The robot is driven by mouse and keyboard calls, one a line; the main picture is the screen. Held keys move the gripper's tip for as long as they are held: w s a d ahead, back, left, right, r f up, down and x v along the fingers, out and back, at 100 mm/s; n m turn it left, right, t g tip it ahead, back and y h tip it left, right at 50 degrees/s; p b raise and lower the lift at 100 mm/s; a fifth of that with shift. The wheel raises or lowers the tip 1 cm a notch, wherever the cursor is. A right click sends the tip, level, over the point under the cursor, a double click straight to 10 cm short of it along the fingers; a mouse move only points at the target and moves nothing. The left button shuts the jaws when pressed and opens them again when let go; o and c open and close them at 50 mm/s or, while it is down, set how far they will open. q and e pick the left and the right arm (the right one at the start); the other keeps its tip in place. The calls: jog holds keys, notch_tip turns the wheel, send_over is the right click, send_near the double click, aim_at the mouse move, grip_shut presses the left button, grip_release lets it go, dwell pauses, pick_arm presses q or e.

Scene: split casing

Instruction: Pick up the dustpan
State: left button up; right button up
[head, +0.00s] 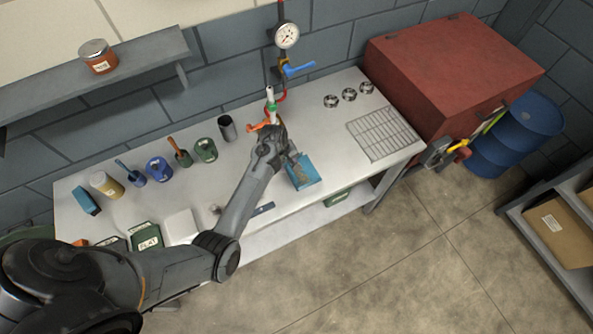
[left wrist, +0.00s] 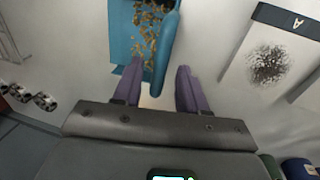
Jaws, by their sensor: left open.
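The blue dustpan (head: 305,177) lies on the light workbench near its front edge, with brown crumbs in it. My left gripper (head: 290,154) is at the dustpan's back edge in the head view. Its two purple fingers (left wrist: 155,86) are open, one on each side of that blue part. I cannot tell whether they touch it. My right gripper is not in view.
A pipe with a gauge (head: 286,36) and blue lever rises behind. A wire rack (head: 384,133) and several metal rings are to the right. Pots and tools line the left. A red cabinet (head: 450,75) stands right.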

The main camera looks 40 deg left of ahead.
pick_arm(q)
jog(key=shift+w+d+f, duration=0.1)
jog(key=shift+w+f, duration=0.05)
jog(key=shift+f, duration=0.45)
jog(key=shift+w+d+f, duration=0.1)
jog(key=shift+f, duration=0.5)
jog(key=shift+a, duration=0.1)
grip_shut()
